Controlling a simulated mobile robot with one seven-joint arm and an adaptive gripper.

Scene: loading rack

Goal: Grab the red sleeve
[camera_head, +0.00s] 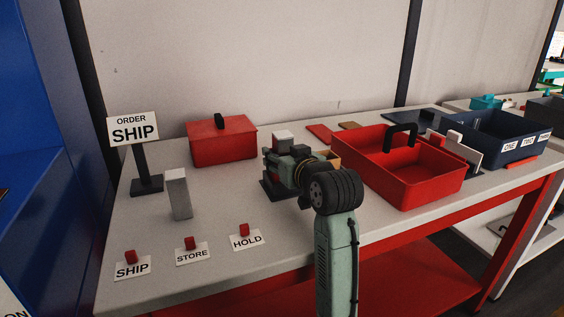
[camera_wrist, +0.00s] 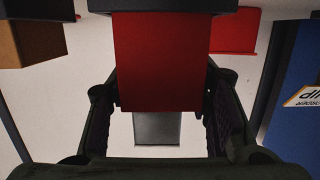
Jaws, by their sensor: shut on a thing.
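The red sleeve (camera_wrist: 160,60) fills the upper middle of the wrist view, a flat-faced red block shape between my two fingers. My gripper (camera_wrist: 158,98) is shut on it, with one dark finger at each side. In the head view my gripper (camera_head: 280,165) is over the table, left of the large red tray, beside a grey block with a pale top (camera_head: 283,139). The sleeve cannot be made out in the head view; my gripper and wrist hide that spot.
A red lidded box (camera_head: 221,142) stands behind left, and a grey upright block (camera_head: 179,195) and SHIP sign (camera_head: 134,130) stand left. The red tray (camera_head: 425,183) with a black handle is close on the right. Labelled SHIP, STORE and HOLD cards (camera_head: 247,242) line the front edge.

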